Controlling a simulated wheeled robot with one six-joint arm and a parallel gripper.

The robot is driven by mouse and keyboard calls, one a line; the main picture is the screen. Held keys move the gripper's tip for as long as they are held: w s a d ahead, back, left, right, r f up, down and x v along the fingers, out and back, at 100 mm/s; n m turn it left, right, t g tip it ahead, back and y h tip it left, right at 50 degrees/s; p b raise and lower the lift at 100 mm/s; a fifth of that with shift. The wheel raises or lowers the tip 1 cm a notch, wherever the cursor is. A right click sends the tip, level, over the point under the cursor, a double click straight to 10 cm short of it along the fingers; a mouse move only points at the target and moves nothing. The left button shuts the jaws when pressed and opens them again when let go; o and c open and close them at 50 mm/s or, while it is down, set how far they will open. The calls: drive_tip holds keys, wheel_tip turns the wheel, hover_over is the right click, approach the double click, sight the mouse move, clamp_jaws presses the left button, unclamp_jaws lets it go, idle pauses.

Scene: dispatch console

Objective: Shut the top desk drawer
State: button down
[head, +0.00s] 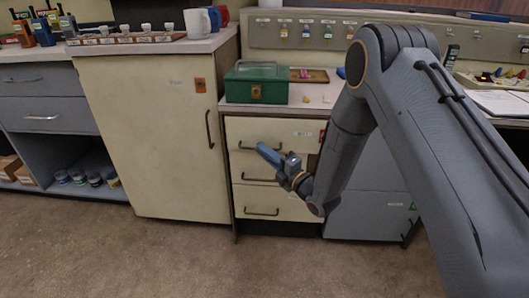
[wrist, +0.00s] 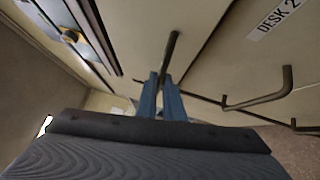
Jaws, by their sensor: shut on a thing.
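The top desk drawer (head: 280,131) is the uppermost of three cream drawers in the desk, each with a dark bar handle. Its front seems to stand a little forward of the drawer below; how far is hard to tell. My gripper (head: 268,154) is in front of it, at the height of its handle (head: 246,148). In the wrist view my blue fingers (wrist: 161,92) are closed around the lower part of this dark handle (wrist: 170,52). The second drawer, labelled DESK 2 (wrist: 278,18), shows beside it with its own handle (wrist: 262,96), which is free.
A green box (head: 256,83) and a brown tray (head: 309,76) stand on the desktop above. A cream cabinet (head: 150,140) is left of the drawers. A grey-blue unit (head: 365,208) is to the right, partly behind my arm. The floor (head: 150,260) in front is clear.

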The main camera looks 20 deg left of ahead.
idle(0.4)
drive_tip(key=shift+w+a, duration=0.15)
drive_tip(key=shift+w, duration=0.6)
drive_tip(key=c, duration=1.9)
unclamp_jaws()
drive_tip(key=v, duration=0.7)
drive_tip(key=shift+s+d+p, duration=0.2)
drive_tip(key=shift+d+p, duration=0.1)
drive_tip(key=shift+p, duration=0.05)
